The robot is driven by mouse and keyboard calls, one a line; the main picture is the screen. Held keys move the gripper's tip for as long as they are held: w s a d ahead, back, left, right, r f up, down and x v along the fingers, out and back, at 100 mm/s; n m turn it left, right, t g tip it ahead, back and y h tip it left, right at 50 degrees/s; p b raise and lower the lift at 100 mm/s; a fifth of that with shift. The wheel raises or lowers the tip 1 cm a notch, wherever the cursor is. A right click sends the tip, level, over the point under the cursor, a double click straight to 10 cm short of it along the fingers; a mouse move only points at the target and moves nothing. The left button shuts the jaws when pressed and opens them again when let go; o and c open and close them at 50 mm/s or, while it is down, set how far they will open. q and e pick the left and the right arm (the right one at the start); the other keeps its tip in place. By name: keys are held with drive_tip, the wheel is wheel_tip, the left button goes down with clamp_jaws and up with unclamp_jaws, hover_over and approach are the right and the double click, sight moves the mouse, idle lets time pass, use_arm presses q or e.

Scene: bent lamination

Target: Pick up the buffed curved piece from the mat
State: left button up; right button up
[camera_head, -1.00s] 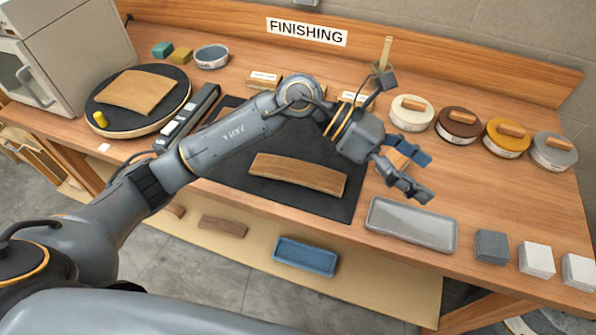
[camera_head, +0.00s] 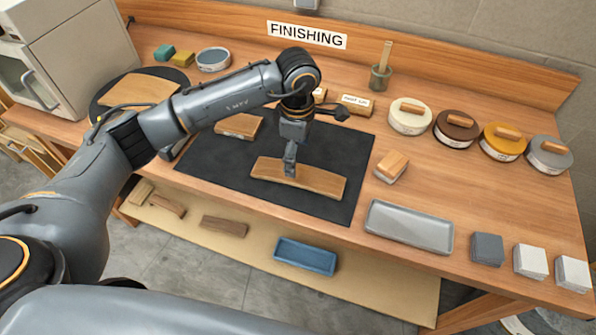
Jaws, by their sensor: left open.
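The curved wooden piece (camera_head: 318,182) lies on the black mat (camera_head: 340,148), near the mat's front edge. My left gripper (camera_head: 290,172) points down over the left-middle part of the piece. The jaws are open, and the fingertips overlap the piece's upper edge in this view. I cannot tell whether they touch it. My right gripper is not in view.
A wooden block (camera_head: 391,167) stands right of the mat, behind a grey tray (camera_head: 410,226). Another wooden piece (camera_head: 239,126) lies at the mat's back left. Several round tins, such as the cream one (camera_head: 410,119), line the back right.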

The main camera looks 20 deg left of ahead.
sight(298, 173)
use_arm(q)
drive_tip(key=shift+f, duration=0.35)
wheel_tip(298, 173, down, 5)
drive_tip(key=p, duration=0.3)
drive_tip(key=shift+s+d, duration=0.1)
drive_tip(key=shift+f, duration=0.25)
drive_tip(key=c, duration=1.2)
drive_tip(key=shift+c, duration=0.5)
drive_tip(key=shift+r, duration=0.15)
